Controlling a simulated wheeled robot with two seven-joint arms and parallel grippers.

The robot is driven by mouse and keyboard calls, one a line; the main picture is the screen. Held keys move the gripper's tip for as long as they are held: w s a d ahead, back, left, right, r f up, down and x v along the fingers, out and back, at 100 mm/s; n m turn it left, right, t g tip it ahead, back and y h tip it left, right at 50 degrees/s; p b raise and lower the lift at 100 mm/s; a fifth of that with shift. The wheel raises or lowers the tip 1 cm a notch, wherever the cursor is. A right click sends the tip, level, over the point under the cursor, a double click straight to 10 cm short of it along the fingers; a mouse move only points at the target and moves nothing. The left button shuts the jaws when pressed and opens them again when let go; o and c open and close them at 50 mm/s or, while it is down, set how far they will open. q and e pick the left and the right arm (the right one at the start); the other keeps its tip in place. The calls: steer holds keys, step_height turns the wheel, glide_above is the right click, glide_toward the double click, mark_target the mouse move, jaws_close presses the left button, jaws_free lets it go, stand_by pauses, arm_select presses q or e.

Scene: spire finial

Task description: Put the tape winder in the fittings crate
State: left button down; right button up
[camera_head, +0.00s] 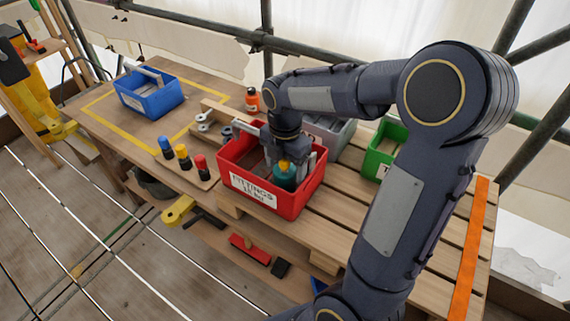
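The red fittings crate (304,202), with a white label on its front, stands on the slatted bench in the middle of the head view. My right gripper (284,152) points down over and into this crate. Its fingers are largely hidden by the wrist and the crate's contents, so I cannot tell whether it is open or holds something. A teal item with a yellow top (285,178) is in the crate, just below and in front of the gripper. I cannot make out for sure which thing is the tape winder. My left gripper is out of view.
A blue crate (156,98) stands at the back left of the bench, and a green crate (371,158) is right of the red one. Several capped bottles (182,157) stand left of it. An orange bottle (252,100) is behind. Scaffold tubes (267,35) run behind the bench.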

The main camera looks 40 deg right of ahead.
steer(key=shift+r, duration=0.1)
step_height(320, 180, up, 11)
steer(key=s+a+f+m+t+y, duration=0.2)
steer(key=s+a+m, duration=0.3)
steer(key=s+m, duration=0.3)
steer(key=s+a+f+m+t+y, duration=0.1)
steer(key=s+a+f+m+t, duration=0.2)
steer(key=s+m, duration=0.5)
steer(key=shift+s+a+f+m+t+y, duration=0.4)
steer(key=shift+a+m, duration=0.45)
steer(key=shift+m, duration=2.75)
steer(key=shift+w+f, duration=0.1)
